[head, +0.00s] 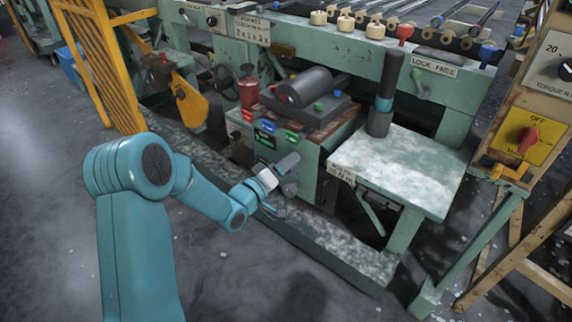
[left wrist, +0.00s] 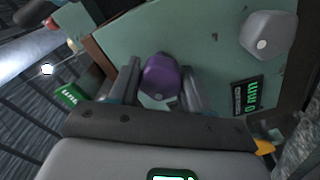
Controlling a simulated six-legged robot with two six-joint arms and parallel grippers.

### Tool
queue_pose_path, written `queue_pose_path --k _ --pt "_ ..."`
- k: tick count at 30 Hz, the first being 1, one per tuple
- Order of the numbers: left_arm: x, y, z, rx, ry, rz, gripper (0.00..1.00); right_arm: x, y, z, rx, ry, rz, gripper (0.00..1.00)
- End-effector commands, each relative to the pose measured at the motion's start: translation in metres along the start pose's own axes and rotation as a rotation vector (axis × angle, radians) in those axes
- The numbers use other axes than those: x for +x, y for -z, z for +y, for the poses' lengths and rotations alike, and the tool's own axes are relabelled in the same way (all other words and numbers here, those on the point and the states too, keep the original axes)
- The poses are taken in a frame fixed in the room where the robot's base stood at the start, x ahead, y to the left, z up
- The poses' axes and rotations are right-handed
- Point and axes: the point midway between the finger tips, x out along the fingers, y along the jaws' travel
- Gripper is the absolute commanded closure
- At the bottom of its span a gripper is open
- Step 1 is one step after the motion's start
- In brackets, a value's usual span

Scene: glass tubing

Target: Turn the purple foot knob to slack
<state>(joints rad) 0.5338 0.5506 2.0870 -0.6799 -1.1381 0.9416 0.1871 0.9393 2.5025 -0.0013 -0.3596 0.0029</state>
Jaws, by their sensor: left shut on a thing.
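My right gripper is in neither view.
A grey knob (left wrist: 268,36) and a lit green display (left wrist: 247,96) are on the same panel. A green side table (head: 400,165) with a dark upright cylinder (head: 380,115) stands to the right. A low ledge (head: 330,245) runs along the floor below.

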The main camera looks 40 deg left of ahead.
Motion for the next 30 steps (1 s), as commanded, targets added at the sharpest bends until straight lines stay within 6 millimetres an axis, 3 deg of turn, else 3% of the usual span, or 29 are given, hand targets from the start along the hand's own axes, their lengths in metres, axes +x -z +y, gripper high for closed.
queue_pose_path --k 30 --pt "-0.001 -0.003 -0.004 -0.966 0.006 -0.002 0.83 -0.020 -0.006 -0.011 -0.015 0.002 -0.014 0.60"
